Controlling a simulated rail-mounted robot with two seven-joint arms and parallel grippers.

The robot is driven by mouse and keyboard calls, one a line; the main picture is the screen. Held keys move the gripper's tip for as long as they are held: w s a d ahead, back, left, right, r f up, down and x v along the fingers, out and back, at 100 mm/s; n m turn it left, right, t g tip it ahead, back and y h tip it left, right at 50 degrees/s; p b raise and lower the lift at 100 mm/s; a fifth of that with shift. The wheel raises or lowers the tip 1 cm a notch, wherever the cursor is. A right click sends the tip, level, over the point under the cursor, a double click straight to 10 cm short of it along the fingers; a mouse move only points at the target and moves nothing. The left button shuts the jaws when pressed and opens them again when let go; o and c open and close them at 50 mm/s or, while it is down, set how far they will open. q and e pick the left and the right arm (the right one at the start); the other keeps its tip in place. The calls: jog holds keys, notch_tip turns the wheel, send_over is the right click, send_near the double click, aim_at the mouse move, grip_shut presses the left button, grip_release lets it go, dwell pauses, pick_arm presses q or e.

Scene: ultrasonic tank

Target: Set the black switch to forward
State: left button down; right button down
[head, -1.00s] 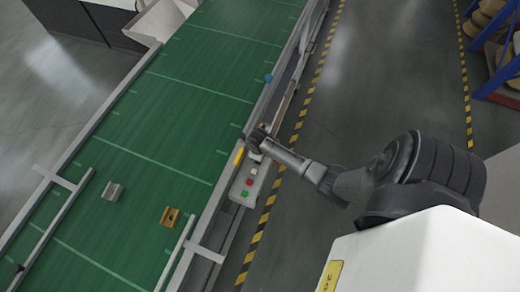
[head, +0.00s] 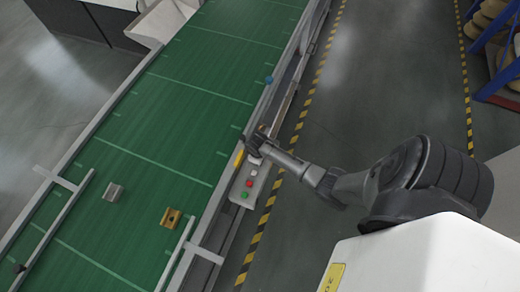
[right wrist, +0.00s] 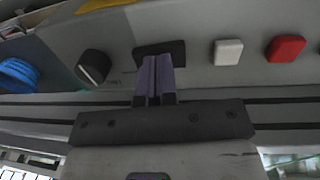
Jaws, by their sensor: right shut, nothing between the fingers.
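My right gripper (head: 253,150) is at the far end of the control box (head: 238,207) beside the conveyor. In the right wrist view its two fingers (right wrist: 155,74) are shut together and empty, with their tips over a black rectangular plate (right wrist: 177,47) on the panel. The fingers hide part of this plate, so I cannot tell how any lever there is set or whether they touch it. A round black knob (right wrist: 93,67) with a pale pointer line sits just left of the fingers. I cannot tell which of these is the black switch. My left gripper is not in view.
Right of the fingers are a white button (right wrist: 228,52) and a red button (right wrist: 286,48); a green button (head: 244,195) shows in the head view. A blue object (right wrist: 18,73) is at the left. The green belt (head: 150,120) carries a grey block (head: 113,192) and a brass block (head: 171,217).

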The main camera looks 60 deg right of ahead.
jog(key=shift+a+r, duration=0.1)
jog(key=shift+a, duration=0.1)
jog(key=r+p, duration=0.1)
jog(key=p, duration=0.1)
jog(key=r+p, duration=0.4)
jog(key=shift+a, duration=0.25)
notch_tip(320, 180, up, 9)
jog(key=a+b, duration=0.1)
jog(key=shift+s+a, duration=0.15)
jog(key=shift+a, duration=0.05)
dwell(0.6)
